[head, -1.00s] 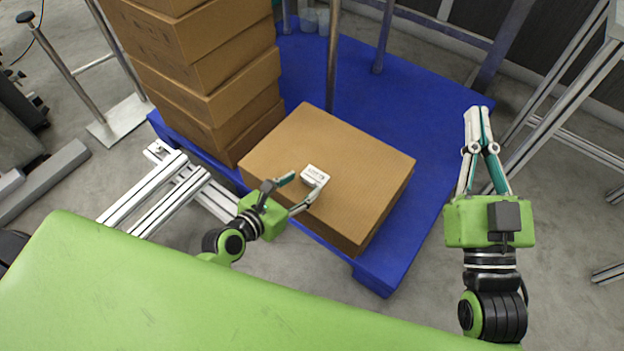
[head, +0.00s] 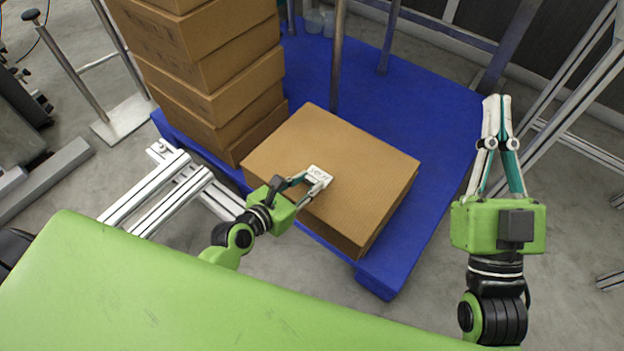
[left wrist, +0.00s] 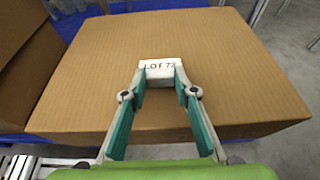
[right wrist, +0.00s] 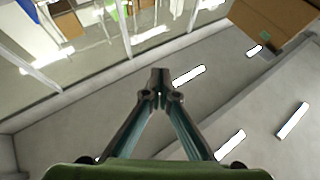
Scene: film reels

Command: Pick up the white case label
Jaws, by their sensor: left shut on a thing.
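The white case label (head: 318,175) is a small white block with dark lettering at the top of the single cardboard box (head: 355,185). In the left wrist view the label (left wrist: 160,66) reads "LOT 72". My left gripper (head: 309,183) has its fingers on either side of the label and is shut on it; the fingertips also show in the left wrist view (left wrist: 160,78). I cannot tell whether the label touches the box. My right gripper (head: 497,102) is empty, with its fingertips together, off to the right above the floor; its tips also show in the right wrist view (right wrist: 160,80).
The box stands on a blue platform (head: 425,110) with metal posts. A tall stack of cardboard boxes (head: 215,80) rises to its left. A green surface (head: 150,295) fills the near left. Metal frame bars (head: 570,110) stand at the right.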

